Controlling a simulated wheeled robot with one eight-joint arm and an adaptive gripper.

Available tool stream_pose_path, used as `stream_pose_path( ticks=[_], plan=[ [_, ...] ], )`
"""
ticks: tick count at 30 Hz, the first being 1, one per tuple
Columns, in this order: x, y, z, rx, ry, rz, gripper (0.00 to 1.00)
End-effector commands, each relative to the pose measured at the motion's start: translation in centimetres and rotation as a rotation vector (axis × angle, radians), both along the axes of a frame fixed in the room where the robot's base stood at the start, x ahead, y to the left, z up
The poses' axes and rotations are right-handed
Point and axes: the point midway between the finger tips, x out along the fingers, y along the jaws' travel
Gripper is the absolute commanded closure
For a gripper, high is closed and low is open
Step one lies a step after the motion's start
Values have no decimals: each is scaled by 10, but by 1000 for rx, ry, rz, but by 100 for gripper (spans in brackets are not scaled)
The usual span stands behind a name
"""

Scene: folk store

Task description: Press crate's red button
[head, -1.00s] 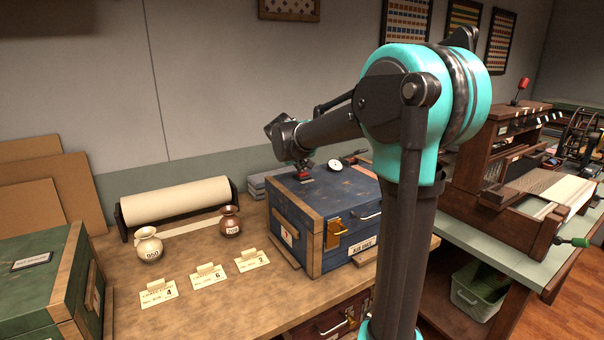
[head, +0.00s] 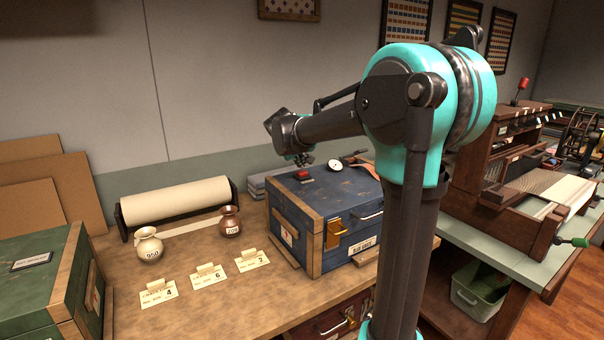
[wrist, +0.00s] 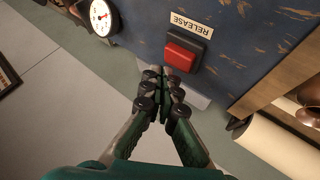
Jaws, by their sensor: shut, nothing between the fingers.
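The blue crate (head: 335,205) with wooden edges stands on the workbench. Its red button (head: 302,174) is on the top face, near the back left. In the wrist view the red button (wrist: 183,55) sits in a dark square housing beside a RELEASE label (wrist: 192,25). My gripper (head: 303,160) is above the crate's top, just over and behind the button, apart from it in the head view. In the wrist view my gripper's fingertips (wrist: 164,82) are together and empty, close to the housing's lower edge in the picture.
A round dial (head: 335,166) sits by the button on the crate's top. Two small jars (head: 149,246) (head: 230,221), a paper roll (head: 178,204) and several tags (head: 209,276) are on the bench to the left. A green crate (head: 45,280) stands at the far left.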

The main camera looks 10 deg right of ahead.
Motion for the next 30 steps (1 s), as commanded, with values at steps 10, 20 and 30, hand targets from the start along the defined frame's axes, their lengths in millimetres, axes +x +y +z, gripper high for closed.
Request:
stream_pose_path(
  ticks=[10, 20, 30],
  plan=[
    [0, 0, 2, 0, 0, 0, 100],
    [0, 0, 30, 0, 0, 0, 100],
    [0, 0, 51, 0, 0, 0, 100]
  ],
)
